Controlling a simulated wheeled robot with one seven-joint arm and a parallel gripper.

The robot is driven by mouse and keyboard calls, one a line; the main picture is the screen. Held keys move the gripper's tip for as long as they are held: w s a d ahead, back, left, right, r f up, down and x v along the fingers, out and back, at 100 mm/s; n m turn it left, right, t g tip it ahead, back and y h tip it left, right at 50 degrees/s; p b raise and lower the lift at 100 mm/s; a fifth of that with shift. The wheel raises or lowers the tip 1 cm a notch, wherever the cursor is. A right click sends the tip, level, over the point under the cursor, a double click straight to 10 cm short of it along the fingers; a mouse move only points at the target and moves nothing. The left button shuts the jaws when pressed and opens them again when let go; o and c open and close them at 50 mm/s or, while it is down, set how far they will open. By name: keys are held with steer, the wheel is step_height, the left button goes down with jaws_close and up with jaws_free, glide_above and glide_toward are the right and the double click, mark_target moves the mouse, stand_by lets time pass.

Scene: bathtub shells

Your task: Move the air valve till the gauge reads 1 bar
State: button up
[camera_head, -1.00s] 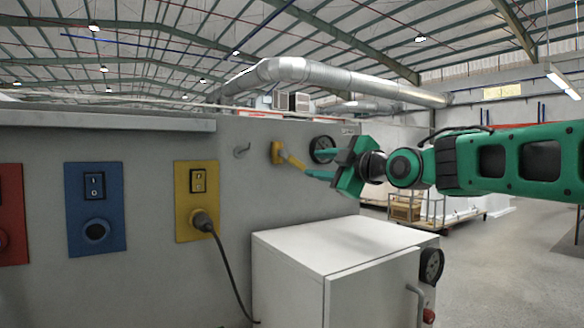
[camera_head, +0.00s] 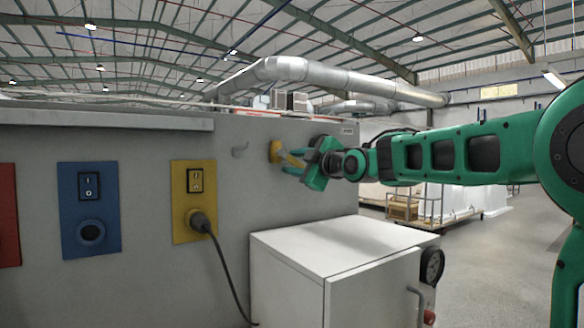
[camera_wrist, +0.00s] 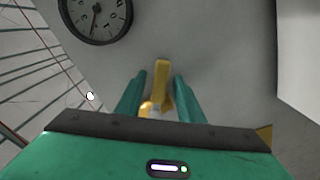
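The air valve (camera_head: 276,151) is a yellow lever on the grey wall panel. In the wrist view, the yellow lever (camera_wrist: 162,78) lies between the two green fingers. My gripper (camera_head: 293,163) is at the valve with its fingers apart, one on each side of the lever. In the wrist view, my gripper (camera_wrist: 160,84) shows a gap between each finger and the lever. The round black gauge (camera_wrist: 95,14) is partly cut off at the top of the wrist view. Its needle shows, but its reading is too small to tell. In the head view my gripper hides the gauge.
A white cabinet (camera_head: 335,245) with a handle and a black dial (camera_head: 432,265) stands below my arm. A yellow socket plate (camera_head: 190,222) with a plugged cable and a blue plate (camera_head: 76,225) are on the wall to the left.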

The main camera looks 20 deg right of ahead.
steer(key=shift+w, duration=0.2)
jaws_close()
steer(key=shift+w+d+r+n, duration=0.1)
steer(key=shift+r+n, duration=0.2)
steer(key=shift+n, duration=0.5)
steer(key=shift+d+r+n, duration=0.1)
steer(key=shift+r+n, duration=0.15)
steer(key=shift+n, duration=0.55)
jaws_free()
steer(key=shift+a, duration=0.1)
